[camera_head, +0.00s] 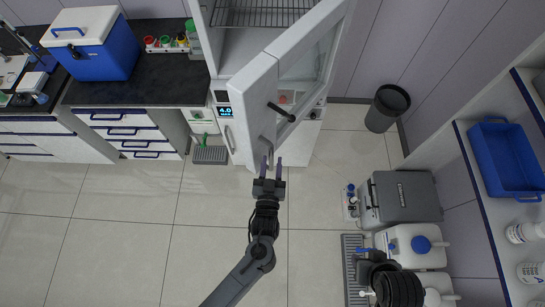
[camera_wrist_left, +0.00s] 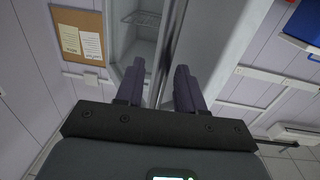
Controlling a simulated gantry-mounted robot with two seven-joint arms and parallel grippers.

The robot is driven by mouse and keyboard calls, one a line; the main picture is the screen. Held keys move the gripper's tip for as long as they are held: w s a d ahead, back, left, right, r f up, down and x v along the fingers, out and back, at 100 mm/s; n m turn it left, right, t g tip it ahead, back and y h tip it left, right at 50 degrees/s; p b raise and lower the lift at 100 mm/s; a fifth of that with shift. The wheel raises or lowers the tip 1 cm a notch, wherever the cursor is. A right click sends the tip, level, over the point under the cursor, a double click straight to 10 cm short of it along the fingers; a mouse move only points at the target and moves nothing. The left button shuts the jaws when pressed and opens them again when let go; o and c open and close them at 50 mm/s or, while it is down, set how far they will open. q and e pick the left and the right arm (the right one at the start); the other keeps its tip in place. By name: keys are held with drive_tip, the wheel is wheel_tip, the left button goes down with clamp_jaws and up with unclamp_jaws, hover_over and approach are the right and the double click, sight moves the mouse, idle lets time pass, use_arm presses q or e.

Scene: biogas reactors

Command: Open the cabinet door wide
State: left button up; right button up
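The tall white cabinet (camera_head: 216,55) stands at the top centre of the head view with its white door (camera_head: 252,108) partly open. A wire rack (camera_head: 262,13) shows inside the cabinet. My left gripper (camera_head: 271,163) is close to the door's lower end in the picture, its fingers apart. In the left wrist view, my left gripper (camera_wrist_left: 158,85) shows a gap between its fingers, with the door's edge seen beyond. Contact with the door cannot be told.
A counter (camera_head: 150,90) with a blue cooler box (camera_head: 95,45) is at the left. A black bin (camera_head: 387,107) stands right of the cabinet. A grey case (camera_head: 402,197) and white canisters (camera_head: 413,245) are at the lower right. The tiled floor (camera_head: 130,235) at lower left is clear.

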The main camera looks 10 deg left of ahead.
use_arm(q)
drive_tip(key=s+d+b, duration=0.1)
drive_tip(key=s, duration=0.6)
drive_tip(key=shift+s, duration=0.4)
drive_tip(key=shift+d, duration=0.1)
drive_tip(key=shift+c, duration=0.5)
